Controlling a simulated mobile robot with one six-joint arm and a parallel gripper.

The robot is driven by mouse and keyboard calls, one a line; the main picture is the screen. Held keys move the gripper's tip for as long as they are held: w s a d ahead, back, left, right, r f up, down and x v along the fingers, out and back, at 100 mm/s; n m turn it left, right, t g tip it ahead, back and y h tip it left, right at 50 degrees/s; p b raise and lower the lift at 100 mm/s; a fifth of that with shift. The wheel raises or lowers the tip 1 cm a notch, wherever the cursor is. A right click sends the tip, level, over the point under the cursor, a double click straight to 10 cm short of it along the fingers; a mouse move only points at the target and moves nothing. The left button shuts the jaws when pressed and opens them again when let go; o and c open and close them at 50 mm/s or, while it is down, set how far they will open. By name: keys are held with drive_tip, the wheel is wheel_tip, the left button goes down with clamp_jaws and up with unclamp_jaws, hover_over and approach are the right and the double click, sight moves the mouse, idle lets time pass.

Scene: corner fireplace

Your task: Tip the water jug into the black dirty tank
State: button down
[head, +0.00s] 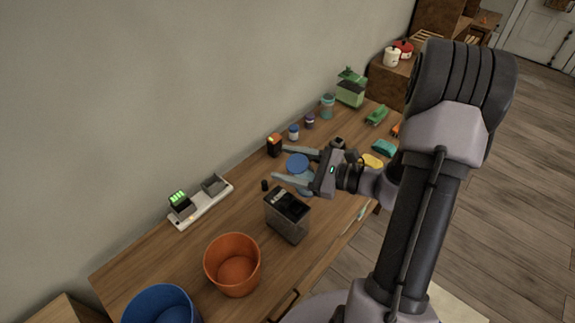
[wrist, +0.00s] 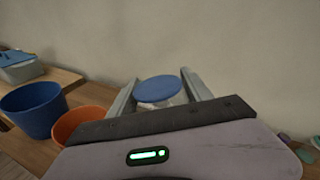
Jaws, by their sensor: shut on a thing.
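The water jug (head: 297,162) shows as a round blue lid between the fingers of my gripper (head: 279,164). In the wrist view the jug's blue lid (wrist: 157,89) sits between both fingers, with a little of its clear body below. My gripper is shut on it. The jug looks about upright; most of its body is hidden by my gripper, and I cannot tell whether it touches the table. The dark tank (head: 288,220), a grey box with a black top, stands on the table just in front of my gripper, apart from the jug.
An orange bucket (head: 232,265) and a blue bucket (head: 160,305) stand on the table (head: 135,262) at the near left. A white charging tray (head: 205,208) lies along the wall. Small bottles, a black-and-orange box (head: 274,145) and a green container (head: 351,92) stand farther back.

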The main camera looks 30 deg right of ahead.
drive_tip(key=shift+w+d+f+n+h+b, duration=0.15)
drive_tip(key=shift+f+n+h+b, duration=0.35)
drive_tip(key=shift+f+n+b, duration=1.1)
drive_tip(key=f+b, duration=0.1)
drive_tip(key=b, duration=0.1)
drive_tip(key=f+n+b, duration=0.1)
drive_tip(key=b, duration=0.1)
drive_tip(key=f+n+h+b, duration=0.1)
drive_tip(key=b, duration=0.2)
drive_tip(key=shift+d+f, duration=0.25)
drive_tip(key=shift+d, duration=0.05)
drive_tip(key=shift+r, duration=0.2)
drive_tip(key=shift+f, duration=0.1)
drive_tip(key=shift+w+d+f+n+h+b, duration=0.15)
drive_tip(key=shift+f+n+h+b, duration=0.6)
drive_tip(key=shift+b, duration=1.9)
drive_tip(key=shift+f+n, duration=0.3)
drive_tip(key=shift+n, duration=0.15)
drive_tip(key=shift+f, duration=0.1)
drive_tip(key=shift+f, duration=0.2)
